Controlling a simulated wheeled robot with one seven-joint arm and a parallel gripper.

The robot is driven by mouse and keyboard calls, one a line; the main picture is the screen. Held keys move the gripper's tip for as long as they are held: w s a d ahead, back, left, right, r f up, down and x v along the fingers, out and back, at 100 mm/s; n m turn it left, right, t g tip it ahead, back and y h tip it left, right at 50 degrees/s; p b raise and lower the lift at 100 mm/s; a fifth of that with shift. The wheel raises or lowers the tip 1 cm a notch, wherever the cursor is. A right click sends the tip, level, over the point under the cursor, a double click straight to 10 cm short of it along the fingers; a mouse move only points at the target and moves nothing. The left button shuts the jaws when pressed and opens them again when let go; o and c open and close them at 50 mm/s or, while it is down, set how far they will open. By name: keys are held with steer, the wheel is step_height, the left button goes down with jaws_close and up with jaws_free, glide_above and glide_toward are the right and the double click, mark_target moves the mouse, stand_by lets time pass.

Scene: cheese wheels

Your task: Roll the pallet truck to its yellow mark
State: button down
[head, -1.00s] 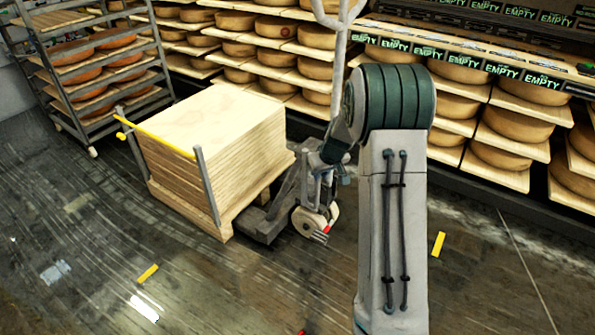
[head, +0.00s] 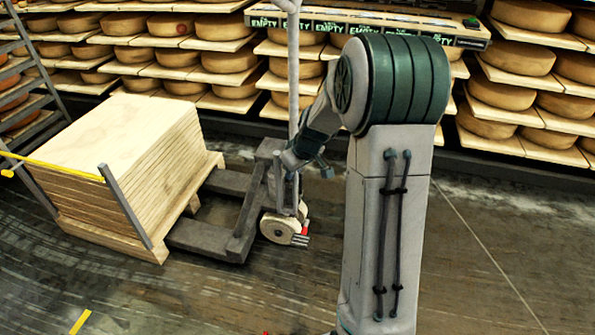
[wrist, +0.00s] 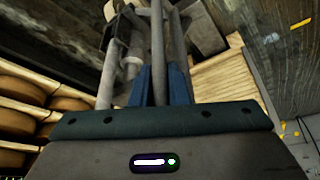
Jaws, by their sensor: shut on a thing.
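The pallet truck (head: 243,225) is dark grey, with two forks, pale wheels and a tall grey handle (head: 293,85). Its forks reach toward the pallet of stacked boards (head: 150,215) at left, and a length of them shows bare. My gripper's blue fingers (wrist: 160,84) are shut around a grey bar of the truck's handle in the wrist view. In the head view my arm hides much of the grip. A yellow floor mark (head: 80,322) lies at the bottom left. Yellow marks also show in the wrist view (wrist: 301,24); I cannot tell which is the truck's.
Shelves of cheese wheels (head: 225,65) line the back, close behind the truck. A metal rack (head: 22,85) stands at the far left, and a yellow bar (head: 60,168) crosses the pallet's left end. The floor (head: 500,270) at right is open.

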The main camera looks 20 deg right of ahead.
steer(key=c, duration=1.8)
jaws_free()
steer(key=shift+s, duration=0.1)
steer(key=o, duration=0.4)
steer(key=shift+s+d+r, duration=0.15)
steer(key=shift+s+r, duration=0.05)
steer(key=p+v, duration=0.4)
steer(key=v, duration=0.9)
steer(key=shift+d+r, duration=0.25)
steer(key=shift+r, duration=0.05)
steer(key=shift+s, duration=0.1)
steer(key=s+a+r+m+p, duration=0.1)
steer(key=s+a+r+p, duration=0.2)
steer(key=s+r+p, duration=0.4)
steer(key=s+a+r+m+g+h+p, duration=0.1)
steer(key=s+a+r+m+p, duration=0.1)
steer(key=s+a+r+p, duration=0.2)
steer(key=s+a+r+m+p, duration=0.1)
steer(key=s+a+r+p, duration=0.3)
steer(key=s+r+p, duration=0.7)
step_height(320, 180, up, 9)
steer(key=p, duration=0.7)
steer(key=shift+r+g+h, duration=0.2)
steer(key=shift+g+h, duration=0.1)
